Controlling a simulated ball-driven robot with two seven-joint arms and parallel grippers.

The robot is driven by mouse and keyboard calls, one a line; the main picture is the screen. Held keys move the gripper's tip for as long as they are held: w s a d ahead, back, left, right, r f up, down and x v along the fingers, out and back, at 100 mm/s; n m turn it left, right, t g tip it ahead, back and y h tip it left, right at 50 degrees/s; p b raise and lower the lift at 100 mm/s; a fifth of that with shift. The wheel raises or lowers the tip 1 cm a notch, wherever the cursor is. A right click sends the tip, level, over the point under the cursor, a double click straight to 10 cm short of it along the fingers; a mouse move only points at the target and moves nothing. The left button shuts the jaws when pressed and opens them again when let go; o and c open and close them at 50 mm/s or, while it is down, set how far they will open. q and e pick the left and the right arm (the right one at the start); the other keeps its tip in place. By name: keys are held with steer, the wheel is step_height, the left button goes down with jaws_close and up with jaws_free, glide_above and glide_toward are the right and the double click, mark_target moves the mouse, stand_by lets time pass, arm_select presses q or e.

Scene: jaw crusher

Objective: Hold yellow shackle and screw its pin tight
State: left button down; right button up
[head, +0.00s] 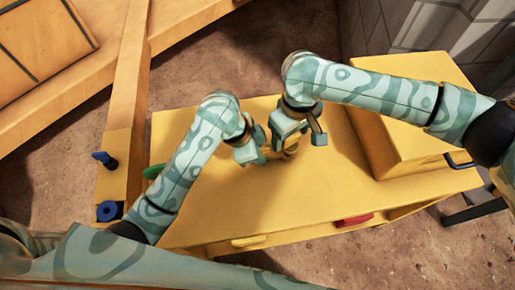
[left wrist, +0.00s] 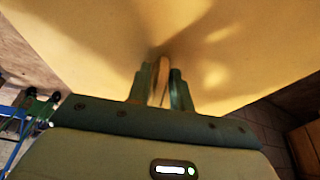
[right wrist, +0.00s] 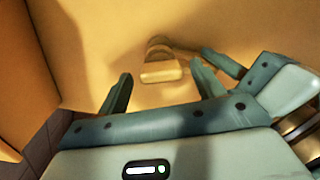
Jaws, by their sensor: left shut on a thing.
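The yellow shackle (head: 291,151) is above the yellow table, partly hidden by my grippers in the head view. My left gripper (head: 264,148) is shut on the shackle from the left. In the left wrist view its fingers pinch a thin yellow part of the shackle (left wrist: 160,78). My right gripper (head: 298,137) is open above the shackle. In the right wrist view a blocky yellow end (right wrist: 162,71), perhaps the pin's head, lies between and beyond its spread fingers (right wrist: 161,78), with a gap on both sides. The pin's thread is not visible.
The yellow table (head: 215,205) is mostly bare. A raised yellow box (head: 405,125) stands at its right. A red handle (head: 353,220) and a yellow handle (head: 249,241) are at the front edge. A green object (head: 153,171) and blue knobs (head: 109,211) are at the left.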

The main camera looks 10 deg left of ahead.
arm_select(q)
steer(key=shift+a, duration=0.15)
arm_select(e)
steer(key=shift+s+d+r, duration=0.1)
steer(key=shift+s+r, duration=0.05)
steer(key=shift+r, duration=2.55)
arm_select(q)
steer(key=c, duration=1.2)
jaws_free()
steer(key=shift+o, duration=0.2)
steer(key=shift+a+r+p, duration=0.15)
steer(key=shift+r+p, duration=0.6)
steer(key=shift+p, duration=0.15)
arm_select(e)
steer(key=shift+r, duration=1.3)
arm_select(q)
steer(key=p+v, duration=0.9)
steer(key=p, duration=0.3)
steer(key=shift+d+r, duration=0.2)
steer(key=shift+r, duration=0.05)
arm_select(e)
step_height(320, 180, up, 16)
steer(key=s+t, duration=0.1)
steer(key=shift+r, duration=0.15)
